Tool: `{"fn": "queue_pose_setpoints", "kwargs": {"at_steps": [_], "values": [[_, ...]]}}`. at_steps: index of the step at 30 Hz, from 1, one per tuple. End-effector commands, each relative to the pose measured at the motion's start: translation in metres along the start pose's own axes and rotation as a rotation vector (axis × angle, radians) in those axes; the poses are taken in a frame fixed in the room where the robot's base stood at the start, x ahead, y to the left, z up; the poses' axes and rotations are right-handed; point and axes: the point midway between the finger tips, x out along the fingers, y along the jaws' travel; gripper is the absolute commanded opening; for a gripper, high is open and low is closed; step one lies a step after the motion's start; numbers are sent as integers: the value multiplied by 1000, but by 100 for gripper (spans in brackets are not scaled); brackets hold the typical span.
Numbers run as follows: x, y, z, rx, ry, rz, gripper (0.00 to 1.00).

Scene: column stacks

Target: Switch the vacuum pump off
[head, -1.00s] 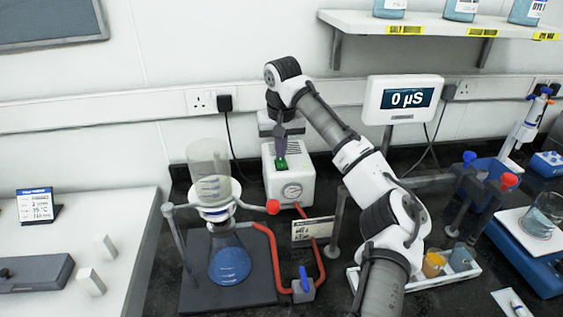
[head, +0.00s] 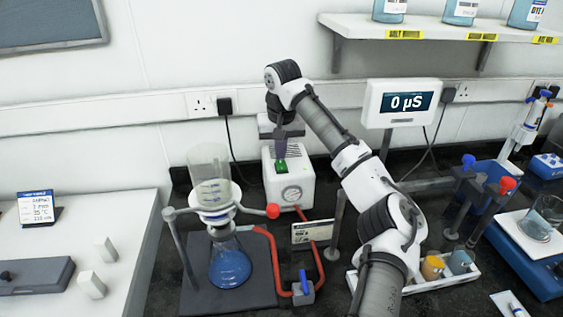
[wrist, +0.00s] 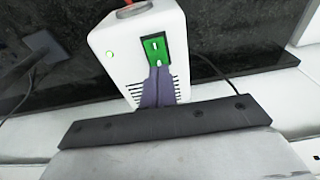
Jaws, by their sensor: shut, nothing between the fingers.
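My gripper (head: 281,154) is shut and empty, pointing down at the switch. In the wrist view its dark fingertips (wrist: 158,70) are at the switch's near end. I cannot tell whether they touch it.
A filter funnel (head: 210,178) on a flask of blue liquid (head: 230,264) stands left of the pump. A red hose (head: 275,262) runs from there past a blue-handled valve (head: 303,287). A meter (head: 401,103) reading 0 µS is to the right.

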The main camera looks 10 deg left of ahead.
Motion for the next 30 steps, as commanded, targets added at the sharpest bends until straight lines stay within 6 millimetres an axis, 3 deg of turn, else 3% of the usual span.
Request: {"fn": "queue_pose_setpoints", "kwargs": {"at_steps": [18, 30], "values": [[-50, 0, -8, 0, 3, 0, 0], [-56, 0, -8, 0, 2, 0, 0]]}}
